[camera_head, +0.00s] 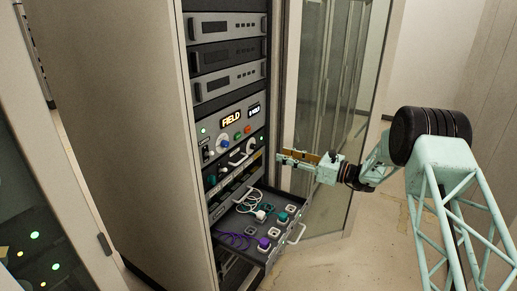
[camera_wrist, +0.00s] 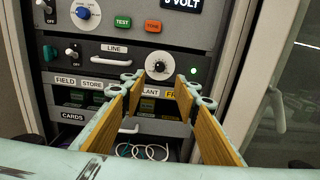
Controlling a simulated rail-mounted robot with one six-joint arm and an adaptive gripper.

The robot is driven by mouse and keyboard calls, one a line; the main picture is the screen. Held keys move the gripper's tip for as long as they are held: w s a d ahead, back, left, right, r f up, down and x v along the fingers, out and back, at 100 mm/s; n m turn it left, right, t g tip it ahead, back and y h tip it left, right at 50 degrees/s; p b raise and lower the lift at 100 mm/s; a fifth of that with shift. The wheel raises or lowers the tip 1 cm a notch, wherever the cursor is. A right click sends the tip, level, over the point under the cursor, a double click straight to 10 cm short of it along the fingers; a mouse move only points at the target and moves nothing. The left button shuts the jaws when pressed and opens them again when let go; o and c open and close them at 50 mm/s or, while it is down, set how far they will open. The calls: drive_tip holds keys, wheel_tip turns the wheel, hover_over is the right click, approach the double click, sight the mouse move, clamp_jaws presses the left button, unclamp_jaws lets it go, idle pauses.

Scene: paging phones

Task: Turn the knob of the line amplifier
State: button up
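The line amplifier (camera_wrist: 85,66) is a dark panel labelled LINE in the rack. Its knob (camera_wrist: 160,66), a black centre on a white dial, sits right of the middle, facing me. The amplifier shows edge-on in the head view (camera_head: 222,174), with its knob (camera_head: 251,146) small at the right. My gripper (camera_wrist: 160,84) is open and empty, its two tan-padded fingers apart. In the wrist view the knob appears just above and between the fingertips. In the head view my gripper (camera_head: 282,157) is out in front of the rack, apart from the knob.
Above is a panel with a blue knob (camera_wrist: 83,13) and TEST and TONE buttons. Below, an open drawer (camera_head: 262,258) with cables juts out. A glass door (camera_head: 325,120) stands at the right.

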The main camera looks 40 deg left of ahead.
sight(255, 147)
drive_tip(key=shift+a, duration=0.1)
drive_tip(key=shift+s+a+p, duration=0.15)
drive_tip(key=shift+s+a, duration=0.25)
drive_tip(key=shift+a, duration=1.85)
drive_tip(key=shift+s+a+p, duration=0.15)
drive_tip(key=shift+s+a, duration=0.2)
drive_tip(key=shift+a, duration=1.85)
drive_tip(key=shift+s+a+p, duration=0.15)
drive_tip(key=shift+s+a, duration=0.25)
drive_tip(key=shift+a, duration=1.85)
drive_tip(key=shift+c, duration=0.3)
drive_tip(key=c, duration=0.8)
